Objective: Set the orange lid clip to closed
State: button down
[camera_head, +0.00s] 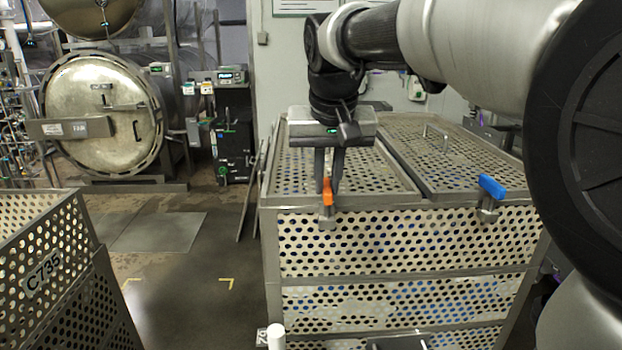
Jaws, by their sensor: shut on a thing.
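The orange lid clip (327,191) sits at the front edge of the left perforated lid (380,176) on the metal basket (400,242). Its orange lever stands upright above a small metal bracket. My gripper (328,186) points down from above, with its two dark fingers at the orange lever. It is shut on the lever, which shows partly between and in front of the fingers. The fingers hide part of the lever's upper end.
A blue clip (492,186) is on the front edge of the right lid, which has a raised handle. A second basket labelled C735 (42,268) stands at the left. A round autoclave door (102,112) is at the back left. Open floor lies between the baskets.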

jog(key=c, duration=1.8)
grip_release()
jog(key=shift+o, duration=0.2)
jog(key=shift+r, duration=0.1)
jog(key=p+v, duration=0.1)
jog(key=v, duration=1.6)
jog(key=shift+p, duration=0.35)
jog(key=shift+r, duration=0.1)
jog(key=s+d+f, duration=0.4)
jog(key=s+f, duration=0.4)
jog(key=f, duration=0.4)
jog(key=s+d+f+t, duration=0.1)
jog(key=s+d+f, duration=0.3)
jog(key=s+f, duration=0.4)
notch_tip(320, 180, down, 5)
jog(key=shift+s+d+r, duration=0.2)
jog(key=shift+r, duration=0.05)
